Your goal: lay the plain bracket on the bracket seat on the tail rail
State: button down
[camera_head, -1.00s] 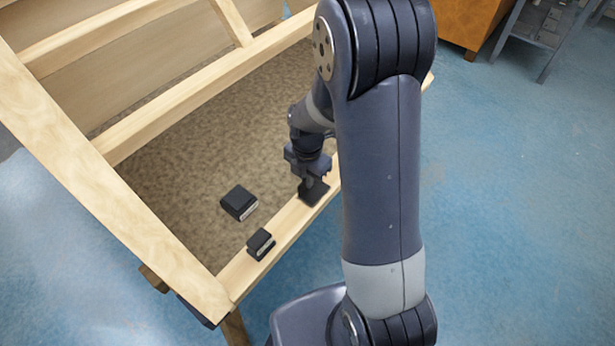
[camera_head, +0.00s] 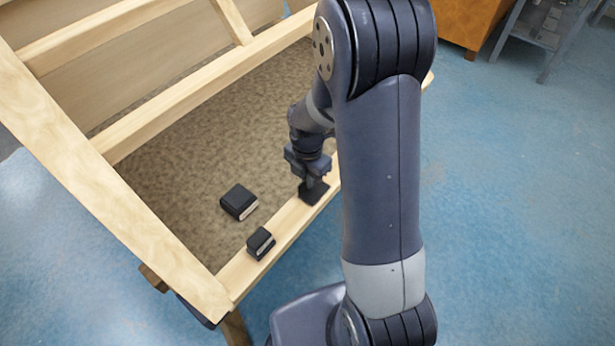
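The tail rail (camera_head: 283,222) is the pale wooden beam along the near edge of the frame. My gripper (camera_head: 311,184) points down over this rail, with its tips at a flat dark piece (camera_head: 315,194) on the rail. I cannot tell whether this piece is the plain bracket, the bracket seat, or one on the other. The fingers are small and dark, so whether they are open or shut on it is unclear. A small black block with a pale side (camera_head: 261,243) sits on the rail nearer the left corner. A larger black block (camera_head: 239,202) lies on the brown panel beside the rail.
The brown speckled panel (camera_head: 185,180) inside the wooden frame is mostly clear. A long side rail (camera_head: 95,180) and a cross rail (camera_head: 190,95) bound it. My arm hides the right end of the tail rail. An orange cabinet (camera_head: 470,22) and a grey shelf stand far off at the upper right.

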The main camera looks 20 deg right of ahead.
jog(key=c, duration=1.5)
grip_release()
jog(key=shift+c, duration=0.2)
notch_tip(320, 180, up, 11)
jog(key=p, duration=0.1)
jog(key=shift+f, duration=0.2)
notch_tip(320, 180, down, 11)
jog(key=shift+r+b, duration=0.1)
jog(key=shift+b, duration=0.4)
jog(key=shift+r, duration=0.35)
